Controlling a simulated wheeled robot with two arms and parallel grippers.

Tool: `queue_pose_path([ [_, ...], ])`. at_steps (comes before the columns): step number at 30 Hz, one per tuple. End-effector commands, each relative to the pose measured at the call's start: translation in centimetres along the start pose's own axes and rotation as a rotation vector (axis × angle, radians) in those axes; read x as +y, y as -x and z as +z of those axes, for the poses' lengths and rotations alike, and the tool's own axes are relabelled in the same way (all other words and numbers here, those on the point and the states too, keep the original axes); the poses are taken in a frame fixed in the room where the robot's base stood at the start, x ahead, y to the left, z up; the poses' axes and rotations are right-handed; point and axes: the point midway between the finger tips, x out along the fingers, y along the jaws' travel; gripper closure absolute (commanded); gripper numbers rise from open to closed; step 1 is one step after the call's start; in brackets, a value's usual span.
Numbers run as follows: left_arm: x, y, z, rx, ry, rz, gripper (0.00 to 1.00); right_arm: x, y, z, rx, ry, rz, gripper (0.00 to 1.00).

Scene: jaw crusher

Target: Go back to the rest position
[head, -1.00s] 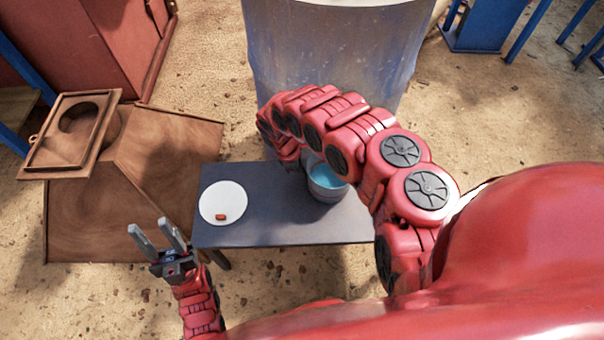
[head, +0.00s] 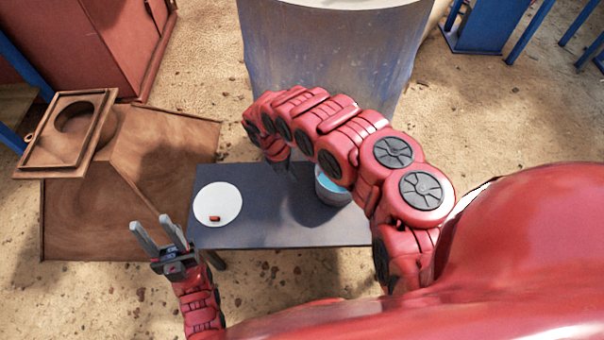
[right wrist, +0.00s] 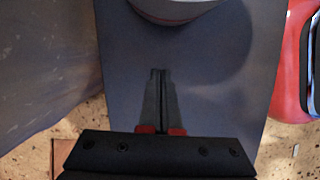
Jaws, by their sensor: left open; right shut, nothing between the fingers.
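My left gripper (head: 149,220) is open and empty, low at the left in the head view, left of the small dark table (head: 270,232). My right arm arches over the table in the head view, with its hand largely hidden. In the right wrist view my right gripper (right wrist: 159,72) is shut with nothing between its fingers, which point over the tabletop. A grey bucket (head: 330,198) with blue contents stands on the table, partly hidden by my right arm. Its edge shows in the right wrist view (right wrist: 172,14), ahead of the fingertips and apart from them.
A round white plate (head: 225,194) with a small red-brown piece (head: 214,218) lies at the table's left end. A brown hopper-like structure (head: 150,150) stands to the left. A big blue-grey drum (head: 330,65) stands behind the table. Sandy ground is open in front.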

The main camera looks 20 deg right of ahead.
Motion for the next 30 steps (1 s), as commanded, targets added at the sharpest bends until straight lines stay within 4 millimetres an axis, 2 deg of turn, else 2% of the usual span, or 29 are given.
queue_pose_path([
  [1,0.0,-0.8,-0.2,0.000,0.000,0.000,0.56,0.2,2.0,0.4,-0.004,-0.001,0.004,1.00],
  [3,-0.1,-1.2,-0.2,0.000,0.000,0.000,0.56,0.3,3.7,0.4,-0.002,-0.002,0.006,1.00],
  [9,-0.1,-1.9,-0.3,0.000,0.000,0.000,0.56,0.3,7.3,0.3,0.001,-0.003,0.006,1.00],
  [15,-0.1,-2.1,-0.4,0.000,0.000,0.000,0.56,0.2,8.6,0.3,0.000,-0.002,0.002,1.00],
  [23,-0.1,-2.1,-0.4,0.000,0.000,0.000,0.56,0.2,8.5,-0.1,0.010,-0.005,0.004,1.00],
  [26,-0.1,-2.1,-0.4,0.000,0.000,0.000,0.56,0.7,8.0,-2.5,0.082,-0.024,0.025,1.00],
  [29,-0.1,-2.1,-0.4,0.000,0.000,0.000,0.56,2.1,7.2,-8.0,0.258,-0.080,0.080,1.00],
  [30,-0.1,-2.1,-0.4,0.000,0.000,0.000,0.56,2.9,6.9,-10.8,0.355,-0.117,0.108,1.00],
])
